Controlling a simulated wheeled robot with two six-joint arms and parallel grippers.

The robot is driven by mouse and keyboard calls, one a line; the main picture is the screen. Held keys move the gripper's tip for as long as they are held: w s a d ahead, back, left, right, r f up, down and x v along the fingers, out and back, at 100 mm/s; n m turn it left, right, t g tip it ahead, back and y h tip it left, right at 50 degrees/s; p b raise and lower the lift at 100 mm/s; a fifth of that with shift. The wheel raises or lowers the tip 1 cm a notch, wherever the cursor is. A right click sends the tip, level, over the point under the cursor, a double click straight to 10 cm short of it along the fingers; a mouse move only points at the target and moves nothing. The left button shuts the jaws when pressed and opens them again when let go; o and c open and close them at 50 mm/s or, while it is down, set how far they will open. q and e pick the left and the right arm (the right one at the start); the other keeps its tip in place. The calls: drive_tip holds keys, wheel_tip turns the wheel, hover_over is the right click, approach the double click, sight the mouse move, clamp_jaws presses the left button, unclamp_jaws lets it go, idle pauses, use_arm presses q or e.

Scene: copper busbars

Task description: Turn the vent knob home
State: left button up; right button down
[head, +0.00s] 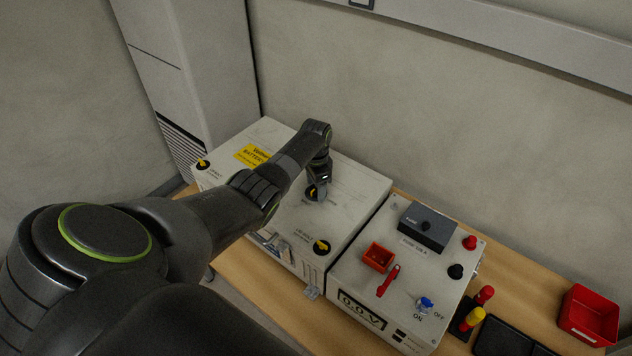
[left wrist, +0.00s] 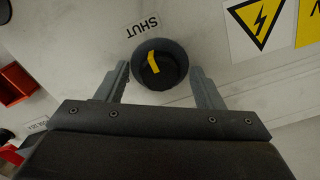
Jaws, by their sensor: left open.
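The vent knob (left wrist: 163,70) is a round black knob with a yellow pointer mark, on the pale top of the battery box. In the left wrist view the mark's upper end slants roughly toward a printed "SHUT" label (left wrist: 143,26). My left gripper (left wrist: 158,76) is open, with one finger on each side of the knob and a visible gap to it. In the head view my left gripper (head: 318,178) points down over the knob (head: 312,194), which it partly hides. I cannot tell the exact height of the fingertips. My right gripper is not in view.
Two similar yellow-marked knobs sit on the box, at its left corner (head: 203,164) and front edge (head: 322,247). A grey instrument box (head: 376,297) with a red lever (head: 388,281) stands to the right. A red bin (head: 588,318) is on the wooden table (head: 527,316).

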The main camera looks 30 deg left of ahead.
use_arm(q)
drive_tip(key=shift+r, duration=0.45)
wheel_tip(320, 180, up, 16)
drive_tip(key=shift+r+b, duration=0.25)
drive_tip(key=shift+b, duration=0.15)
drive_tip(key=shift+f, duration=0.1)
